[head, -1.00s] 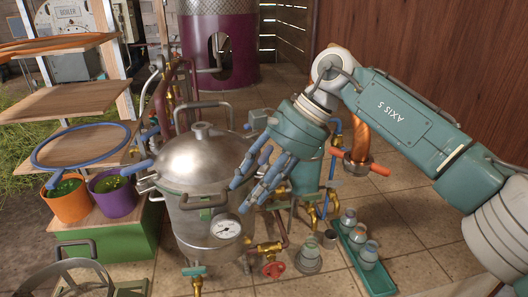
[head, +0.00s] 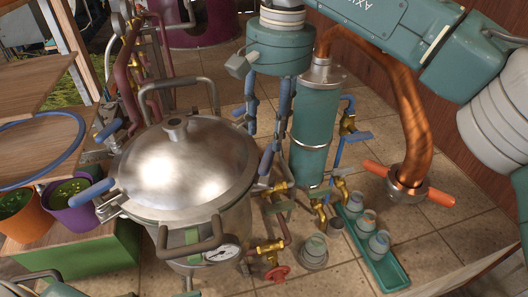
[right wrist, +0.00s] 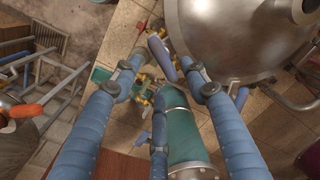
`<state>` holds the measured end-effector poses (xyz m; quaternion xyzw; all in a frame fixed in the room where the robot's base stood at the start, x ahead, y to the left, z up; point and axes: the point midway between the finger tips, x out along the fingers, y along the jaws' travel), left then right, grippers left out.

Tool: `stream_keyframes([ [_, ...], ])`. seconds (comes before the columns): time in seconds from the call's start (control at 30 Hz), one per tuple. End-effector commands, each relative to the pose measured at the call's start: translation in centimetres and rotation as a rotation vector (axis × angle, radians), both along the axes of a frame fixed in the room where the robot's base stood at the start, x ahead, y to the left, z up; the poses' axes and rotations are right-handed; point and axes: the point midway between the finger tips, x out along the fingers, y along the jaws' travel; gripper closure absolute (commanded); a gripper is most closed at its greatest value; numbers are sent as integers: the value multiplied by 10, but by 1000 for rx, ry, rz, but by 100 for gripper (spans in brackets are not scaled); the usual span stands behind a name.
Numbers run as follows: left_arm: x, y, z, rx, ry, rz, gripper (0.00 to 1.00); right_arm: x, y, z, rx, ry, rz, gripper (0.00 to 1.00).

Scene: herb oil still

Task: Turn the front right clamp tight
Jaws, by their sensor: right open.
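The steel still pot (head: 185,165) stands with its domed lid on, left of centre in the head view. The front right clamp (head: 266,161) has a blue handle that stands tilted upward at the lid's right edge. Other blue-handled clamps show at the front left (head: 93,193) and back left (head: 108,131). My right gripper (head: 267,130) points down just above and behind the front right clamp, its blue fingers apart. In the right wrist view the blue clamp handle (right wrist: 164,60) appears between the open fingertips (right wrist: 166,68); I cannot tell contact. My left gripper is out of view.
A green cylinder (head: 314,120) stands close right of the gripper, with a copper pipe (head: 402,100) beyond it. Brass valves (head: 270,247) and a pressure gauge (head: 222,253) are at the pot's front right. A green tray (head: 390,270) holds jars on the tiled floor.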

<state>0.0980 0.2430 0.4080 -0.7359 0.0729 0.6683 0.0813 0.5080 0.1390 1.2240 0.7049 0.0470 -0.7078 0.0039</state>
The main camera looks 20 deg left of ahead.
Motion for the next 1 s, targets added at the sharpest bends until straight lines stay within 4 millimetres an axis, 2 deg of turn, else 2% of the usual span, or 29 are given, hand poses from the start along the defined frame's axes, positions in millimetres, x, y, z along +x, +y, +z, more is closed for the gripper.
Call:
stream_keyframes([
  [0.3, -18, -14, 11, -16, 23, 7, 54, -1, 3, -56, 1, 4, 0, 56],
  [0.5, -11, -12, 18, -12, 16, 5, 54, -1, 5, -86, 2, 3, -1, 56],
  [0.7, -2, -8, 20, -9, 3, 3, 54, -1, 6, -98, 3, 2, -1, 56],
  [0.93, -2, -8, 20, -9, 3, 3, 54, -1, 6, -100, 3, 1, -2, 56],
  [0.97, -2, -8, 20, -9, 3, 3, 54, -1, 6, -100, 3, 1, -2, 58],
  [1.0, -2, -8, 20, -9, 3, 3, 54, -1, 6, -100, 3, 1, -2, 66],
])
